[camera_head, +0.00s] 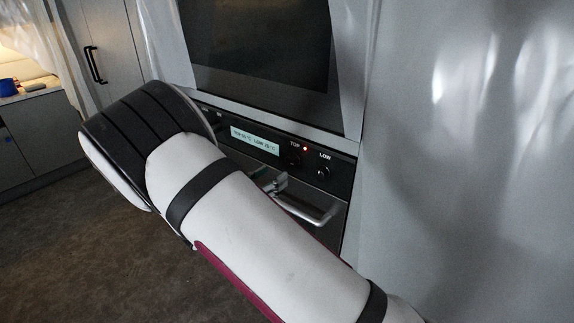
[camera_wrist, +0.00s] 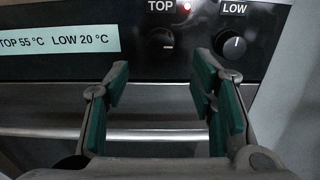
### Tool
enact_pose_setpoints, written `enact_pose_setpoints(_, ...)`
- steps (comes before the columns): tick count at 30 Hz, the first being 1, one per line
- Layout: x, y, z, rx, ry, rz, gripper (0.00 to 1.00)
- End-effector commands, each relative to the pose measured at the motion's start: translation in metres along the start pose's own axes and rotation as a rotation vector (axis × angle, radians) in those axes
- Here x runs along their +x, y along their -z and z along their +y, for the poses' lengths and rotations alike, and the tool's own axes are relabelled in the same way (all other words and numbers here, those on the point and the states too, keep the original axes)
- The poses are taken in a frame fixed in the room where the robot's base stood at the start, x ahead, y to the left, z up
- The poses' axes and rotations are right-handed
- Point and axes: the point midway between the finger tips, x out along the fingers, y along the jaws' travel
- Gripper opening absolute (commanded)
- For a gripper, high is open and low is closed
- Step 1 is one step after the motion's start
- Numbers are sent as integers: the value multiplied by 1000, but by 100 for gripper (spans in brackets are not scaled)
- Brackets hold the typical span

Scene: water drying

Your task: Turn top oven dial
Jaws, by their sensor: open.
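The top oven dial (camera_wrist: 160,42) is a black knob under the word TOP in the wrist view, with a lit red light up and to its right. In the head view the top dial (camera_head: 294,158) is dim on the black oven panel. My gripper (camera_wrist: 160,78) is open, its green-padded fingers spread on either side below the dial, with nothing between them. In the head view my arm hides most of the gripper. The display (camera_wrist: 58,41) reads TOP 55 °C and LOW 20 °C. The LOW dial (camera_wrist: 235,46) sits right of the top dial, near the right finger.
A metal oven handle bar (camera_wrist: 150,134) runs below the panel, behind my fingers. A dark oven window (camera_head: 260,40) is above the panel. Pale plastic sheeting (camera_head: 460,150) covers the right side. Open floor (camera_head: 60,240) lies at left.

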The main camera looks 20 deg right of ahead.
Motion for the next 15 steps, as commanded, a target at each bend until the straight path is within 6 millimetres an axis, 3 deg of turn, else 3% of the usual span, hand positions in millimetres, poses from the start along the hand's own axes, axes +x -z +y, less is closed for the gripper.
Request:
enact_pose_setpoints(6,42,0,-2,0,3,1,51)
enact_pose_setpoints(15,71,0,-1,1,1,1,51)
